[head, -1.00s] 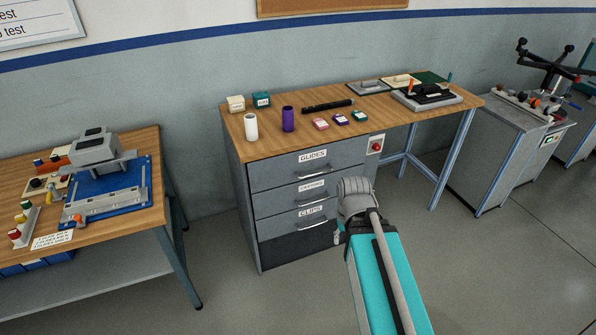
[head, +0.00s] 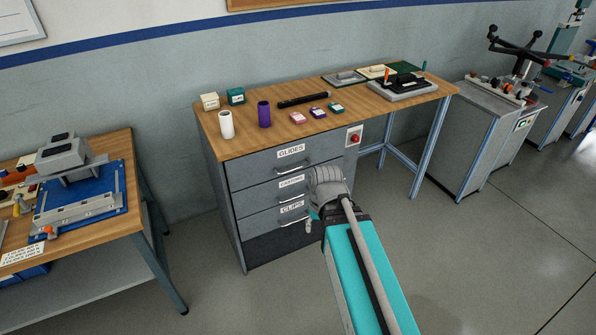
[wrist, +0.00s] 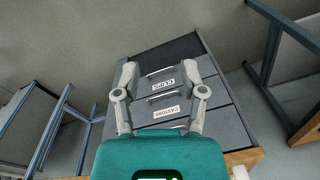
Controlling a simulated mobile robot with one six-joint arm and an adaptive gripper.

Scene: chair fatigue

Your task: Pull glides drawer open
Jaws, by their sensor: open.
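The glides drawer (head: 250,172) is the top drawer of the grey cabinet under the wooden bench and is closed. Its "GLIDES" label (head: 291,151) sits above a metal bar handle (head: 293,167). Below it are the castors drawer (head: 258,197) and the clips drawer (head: 262,222), both closed. My gripper (wrist: 160,70) is open and empty in the wrist view, its fingers spread in front of the clips and castors drawers. My gripper's body covers much of the glides drawer there.
The bench top (head: 240,142) holds a white cylinder (head: 226,124), a purple cylinder (head: 264,114), small boxes and a black bar. A red button (head: 354,138) is right of the glides drawer. Another table (head: 135,200) stands left. Open floor lies in front.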

